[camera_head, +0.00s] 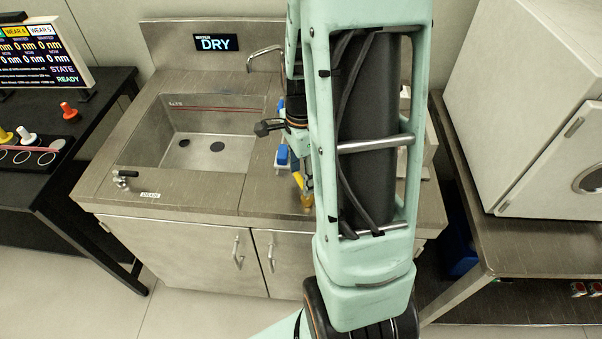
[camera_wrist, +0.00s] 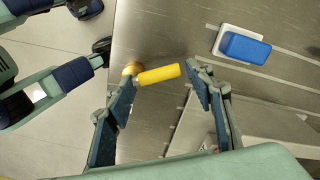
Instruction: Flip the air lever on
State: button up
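The air lever shows in the wrist view as a yellow handle (camera_wrist: 158,75) on a round brass base (camera_wrist: 132,68), on the steel counter. In the head view its brass base (camera_head: 307,201) stands near the counter's front edge, partly hidden by my arm. My gripper (camera_wrist: 163,79) is open in the wrist view. Its two fingers are spread, with the yellow handle between their tips. The left fingertip is close to the brass base and the right one close to the handle's free end. I cannot tell whether either finger touches it.
A blue block on a white base (camera_wrist: 245,46) lies on the counter nearby. The sink basin (camera_head: 143,147) is left of my arm, with a black drain handle (camera_head: 124,175) at its front. A display (camera_head: 216,43) reads DRY. A white cabinet (camera_head: 525,90) stands at right.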

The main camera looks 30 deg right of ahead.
aim_at(301, 178)
jog(key=shift+o, duration=0.4)
notch_tip(301, 178, up, 12)
dwell(0.4)
jog(key=shift+w, duration=0.1)
